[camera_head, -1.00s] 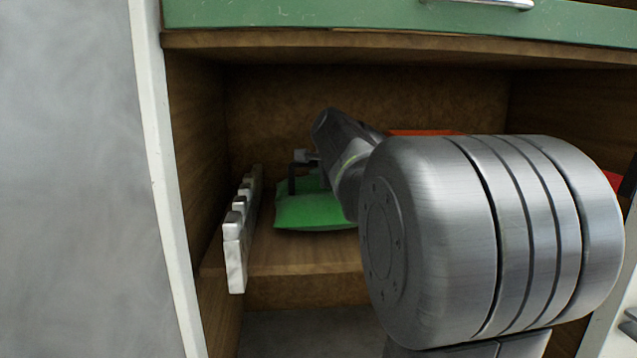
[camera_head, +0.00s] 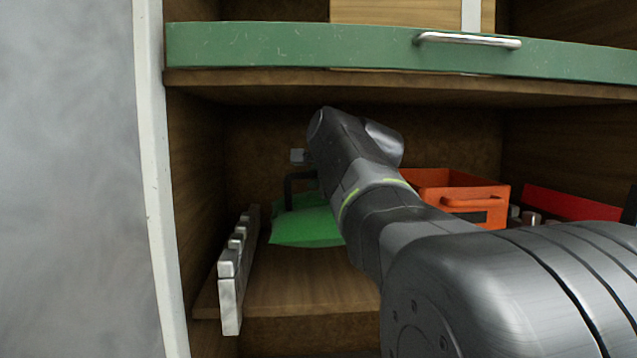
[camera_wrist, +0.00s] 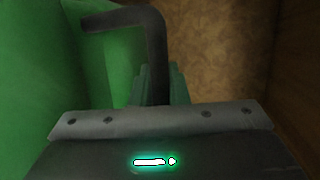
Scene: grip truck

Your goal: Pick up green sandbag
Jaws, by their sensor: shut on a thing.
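The green sandbag (camera_head: 303,228) is in the lower cabinet compartment, near the left side. My gripper (camera_head: 291,188) is at the top of the bag and shut on it. The arm hides the bag's right side. Whether the bag's underside touches the shelf cannot be made out clearly. The grip point itself is partly hidden.
A pale notched rack (camera_head: 231,290) stands left of the bag. An orange crate (camera_head: 455,183) and a red bin (camera_head: 570,203) are to the right, behind my arm. A green drawer front (camera_head: 300,46) with a metal handle is above. Bare wooden shelf (camera_head: 310,285) lies in front.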

